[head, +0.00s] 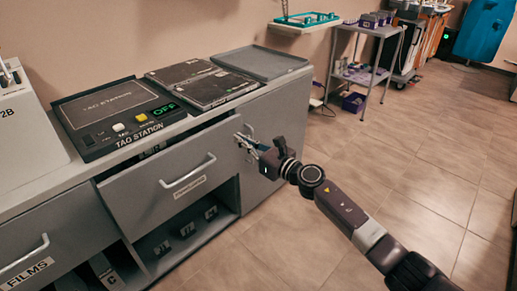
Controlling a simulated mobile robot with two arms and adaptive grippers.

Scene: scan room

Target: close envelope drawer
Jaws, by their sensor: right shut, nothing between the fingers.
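The envelope drawer (170,172) is a grey drawer under the tag station, with a pale bar handle (188,172) and a label too small to read surely. It stands out from the cabinet, with a dark gap showing along its top edge. My right gripper (240,142) is shut and empty. It is at the drawer's right end, in front of the cabinet's right-hand door. I cannot tell whether it touches the drawer or the door. My left gripper is not in view.
The counter holds a black tag station (115,115), dark panels (203,85) and a grey tray (259,62). A films drawer (40,245) is at lower left. Open shelving (185,236) lies below the drawer. A cart (370,75) stands behind; the tiled floor (420,160) at right is clear.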

